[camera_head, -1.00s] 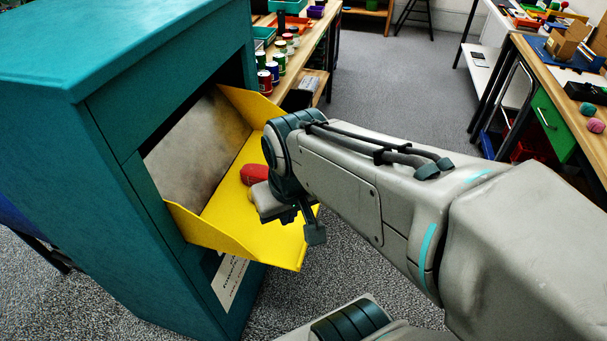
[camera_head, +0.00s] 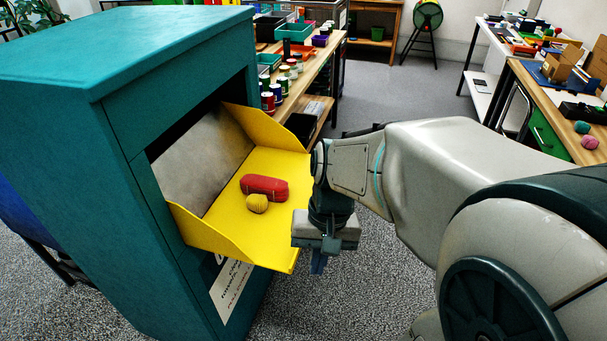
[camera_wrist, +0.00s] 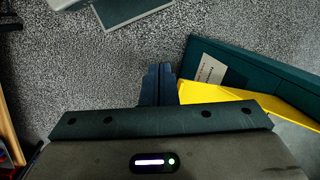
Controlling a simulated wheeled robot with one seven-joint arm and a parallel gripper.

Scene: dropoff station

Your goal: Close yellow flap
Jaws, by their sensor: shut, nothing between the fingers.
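The yellow flap (camera_head: 276,212) is folded open, sticking out from the front of the teal dropoff box (camera_head: 200,65). My gripper (camera_head: 317,265) is just outside the flap's outer edge, pointing down, shut and empty. In the wrist view, the shut fingers (camera_wrist: 158,82) are beside the yellow flap's edge (camera_wrist: 225,93), over the carpet. I cannot tell whether they touch the flap.
A wooden shelf table with several paint cans (camera_head: 281,88) stands behind the box. A workbench with a green drawer (camera_head: 548,128) is at the right. Grey carpet (camera_head: 390,88) between them is free. A paper label (camera_head: 232,288) is on the box front below the flap.

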